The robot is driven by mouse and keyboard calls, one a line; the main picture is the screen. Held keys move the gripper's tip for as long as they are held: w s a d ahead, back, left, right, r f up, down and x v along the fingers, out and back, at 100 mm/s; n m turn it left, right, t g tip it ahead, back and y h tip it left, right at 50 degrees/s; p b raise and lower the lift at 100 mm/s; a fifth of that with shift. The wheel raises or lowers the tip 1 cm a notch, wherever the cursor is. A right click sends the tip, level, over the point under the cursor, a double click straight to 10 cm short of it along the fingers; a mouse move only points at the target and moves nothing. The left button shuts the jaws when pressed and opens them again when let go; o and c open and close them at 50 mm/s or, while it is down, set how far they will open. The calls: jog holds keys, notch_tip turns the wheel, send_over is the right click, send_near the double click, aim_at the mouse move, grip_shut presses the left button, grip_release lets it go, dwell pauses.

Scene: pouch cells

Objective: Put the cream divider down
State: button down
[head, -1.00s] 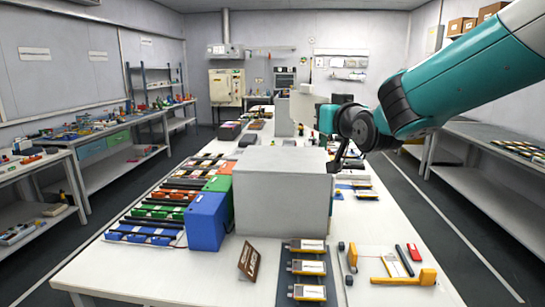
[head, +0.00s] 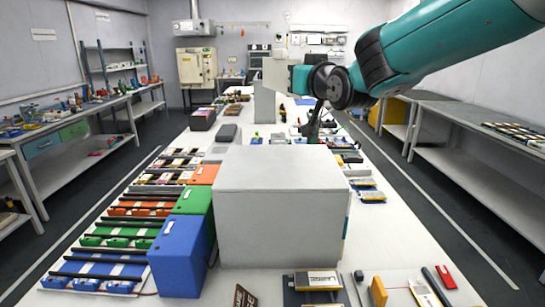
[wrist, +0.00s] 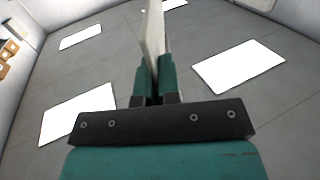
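The cream divider (wrist: 154,35) is a thin flat panel, seen nearly edge-on in the wrist view. My gripper (wrist: 156,72) is shut on it, with a teal finger on each side. In the head view a pale cream panel (head: 276,74) shows just left of my teal gripper (head: 300,80). It appears raised above the far part of the table. The fingertips are too small to make out there. The wrist view faces the ceiling, so no table surface shows under the divider.
A large grey box (head: 280,205) stands mid-table and hides what is behind it. Blue (head: 180,258), green (head: 195,205) and red-orange (head: 204,174) blocks with cell racks stand to its left. Pouch cells (head: 316,280) and tools lie in front. A smaller grey block (head: 264,104) stands farther back.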

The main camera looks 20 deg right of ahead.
jog(key=f, duration=0.7)
jog(key=f+p, duration=0.1)
jog(key=f, duration=0.7)
jog(key=shift+w+a+f, duration=0.15)
jog(key=shift+a, duration=0.05)
jog(key=shift+f, duration=2.3)
jog(key=c, duration=1.3)
grip_release()
jog(key=shift+d, duration=0.1)
jog(key=shift+c, duration=0.2)
jog(key=s+b, duration=1.2)
jog(key=b, duration=0.5)
jog(key=shift+d, duration=0.4)
